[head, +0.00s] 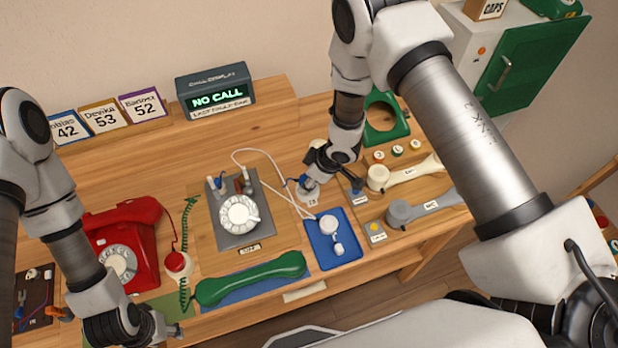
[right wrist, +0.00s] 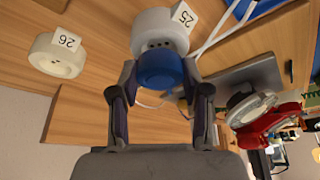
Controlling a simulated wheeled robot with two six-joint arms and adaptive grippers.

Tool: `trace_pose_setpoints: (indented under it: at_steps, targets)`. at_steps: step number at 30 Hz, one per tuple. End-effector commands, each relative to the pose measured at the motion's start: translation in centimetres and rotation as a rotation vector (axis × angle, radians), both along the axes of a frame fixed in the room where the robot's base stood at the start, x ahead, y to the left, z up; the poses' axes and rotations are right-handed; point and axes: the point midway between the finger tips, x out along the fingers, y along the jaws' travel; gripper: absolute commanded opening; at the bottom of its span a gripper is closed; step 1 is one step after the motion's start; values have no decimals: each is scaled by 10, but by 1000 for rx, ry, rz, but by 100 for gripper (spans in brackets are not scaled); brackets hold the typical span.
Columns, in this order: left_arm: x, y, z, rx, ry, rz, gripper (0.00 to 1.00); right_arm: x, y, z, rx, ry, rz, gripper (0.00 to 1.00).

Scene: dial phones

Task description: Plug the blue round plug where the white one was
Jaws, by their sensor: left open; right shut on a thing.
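The blue round plug (right wrist: 160,70) is between the fingers of my right gripper (right wrist: 160,98), which is shut on it. In the head view my right gripper (head: 312,170) is over the white round socket marked 25 (head: 308,196). In the right wrist view, holes show on the face of that socket (right wrist: 160,30), right by the plug; I cannot tell whether they touch. A white round plug (head: 328,224) lies on the blue mat (head: 348,252), with a white cord running to it. My left gripper (head: 165,331) is open and empty at the table's front left.
A second white socket marked 26 (right wrist: 55,55) is beside socket 25. A grey dial phone (head: 238,235), green handset (head: 250,278) and red phone (head: 125,240) stand to the left. Grey (head: 425,207) and cream (head: 405,172) handsets lie right. White cord loops nearby.

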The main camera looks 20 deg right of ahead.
Motion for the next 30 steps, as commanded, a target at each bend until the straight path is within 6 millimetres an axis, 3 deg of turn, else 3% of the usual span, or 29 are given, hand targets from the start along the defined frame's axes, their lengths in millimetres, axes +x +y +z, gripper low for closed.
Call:
trace_pose_setpoints:
  at_steps: [30]
  targets:
    - [0,0,-6,0,0,0,47,0,0,-13,1,-1,0,19]
